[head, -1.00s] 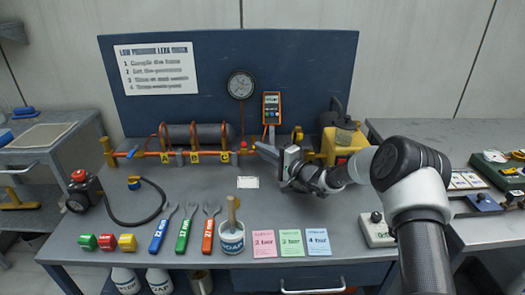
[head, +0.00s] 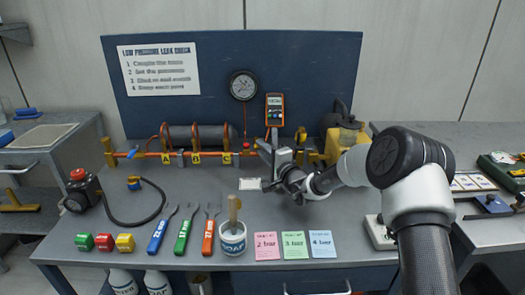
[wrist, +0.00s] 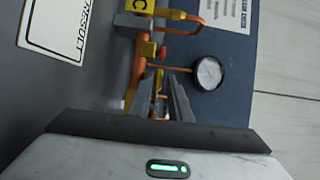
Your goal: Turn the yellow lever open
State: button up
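The yellow lever (wrist: 158,82) shows in the wrist view on the orange pipe, between the two fingers of my gripper (wrist: 163,84). Its lower part is partly hidden by the fingers. The fingers are apart, and I cannot tell whether either one touches the lever. In the head view my gripper (head: 263,150) reaches the pipe just right of the red knob (head: 246,146), and there it largely hides the lever.
The orange pipe (head: 150,154) runs along the bench back, with yellow letter tags and a grey cylinder (head: 190,133). A round gauge (head: 243,85) and an orange meter (head: 274,108) are above. A yellow can (head: 345,140) stands right. Wrenches, a brush pot (head: 232,240) and cards lie in front.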

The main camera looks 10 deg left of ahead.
jog(key=shift+s, duration=0.1)
jog(key=p+v, duration=0.2)
jog(key=v, duration=1.5)
jog(key=shift+d, duration=0.2)
